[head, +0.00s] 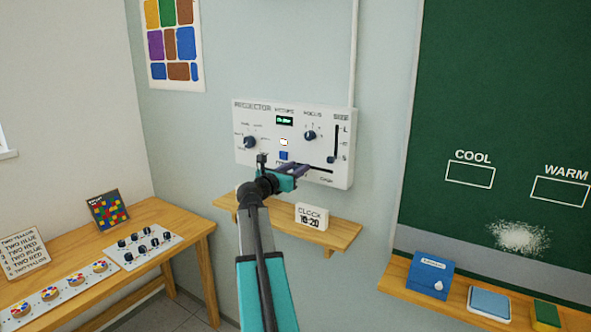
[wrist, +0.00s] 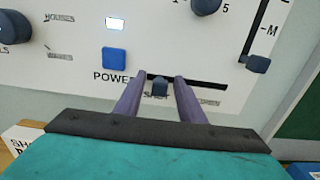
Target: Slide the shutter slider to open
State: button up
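The white projector panel (head: 245,175) hangs on the wall and also fills much of the wrist view (wrist: 70,68). The shutter slider (wrist: 160,88) is a small dark knob near the left end of a horizontal black slot (wrist: 205,84), by the label SHUT. The slot runs right toward a partly readable label, apparently OPEN. My gripper (wrist: 159,80) is open, with one purple finger on each side of the knob and visible gaps between. In the head view, my gripper (head: 300,169) is at the panel's lower edge and hides the knob.
A blue POWER button (wrist: 114,59) is up and left of the slot. A vertical slider (wrist: 258,64) is at the right. The slot's right side is clear.

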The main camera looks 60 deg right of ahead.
grip_shut()
jog(key=shift+s, duration=0.1)
